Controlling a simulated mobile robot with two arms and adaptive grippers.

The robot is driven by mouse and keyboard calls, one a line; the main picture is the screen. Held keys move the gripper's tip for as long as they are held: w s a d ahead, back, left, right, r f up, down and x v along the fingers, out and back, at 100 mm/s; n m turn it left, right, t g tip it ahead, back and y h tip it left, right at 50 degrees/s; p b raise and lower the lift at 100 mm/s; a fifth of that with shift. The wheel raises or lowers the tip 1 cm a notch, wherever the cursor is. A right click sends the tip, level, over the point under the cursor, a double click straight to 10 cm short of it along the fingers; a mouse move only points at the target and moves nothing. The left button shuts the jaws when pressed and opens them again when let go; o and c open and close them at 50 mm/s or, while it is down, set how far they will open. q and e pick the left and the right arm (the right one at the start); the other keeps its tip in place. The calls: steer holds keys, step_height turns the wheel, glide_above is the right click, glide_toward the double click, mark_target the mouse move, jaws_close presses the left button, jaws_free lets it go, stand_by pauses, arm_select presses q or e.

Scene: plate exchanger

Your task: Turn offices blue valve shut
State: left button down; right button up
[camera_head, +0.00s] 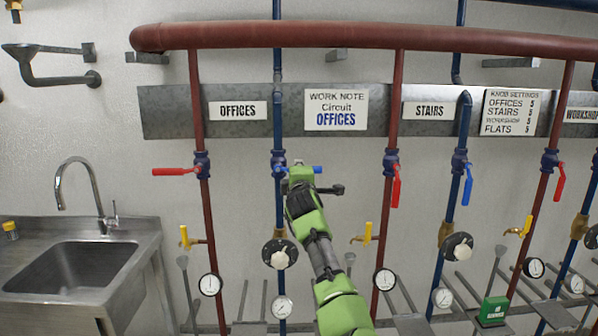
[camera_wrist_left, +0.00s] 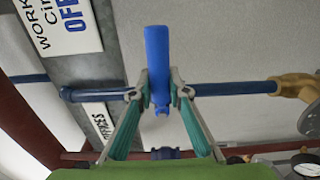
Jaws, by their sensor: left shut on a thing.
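The blue offices valve handle (camera_head: 318,169) sits on the blue pipe below the OFFICES work note in the head view. It lies across the pipe, pointing right. In the left wrist view the blue handle (camera_wrist_left: 158,60) stands between the fingers, square to the blue pipe (camera_wrist_left: 235,88). My left gripper (camera_head: 301,172) is at the handle and hides part of it and of the valve. The left wrist view shows the two fingertips of this gripper (camera_wrist_left: 161,93) closed on the handle's sides. My right gripper is in neither view.
The red offices handle (camera_head: 176,172) lies across its red pipe at left. The red stairs handle (camera_head: 396,190) and blue stairs handle (camera_head: 467,185) hang along their pipes to the right. Yellow taps, gauges (camera_head: 282,306) and a black-and-white knob (camera_head: 280,254) sit below. A steel sink (camera_head: 70,268) stands left.

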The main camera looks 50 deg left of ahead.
arm_select(q)
steer(key=c, duration=1.9)
jaws_free()
steer(key=v, duration=1.2)
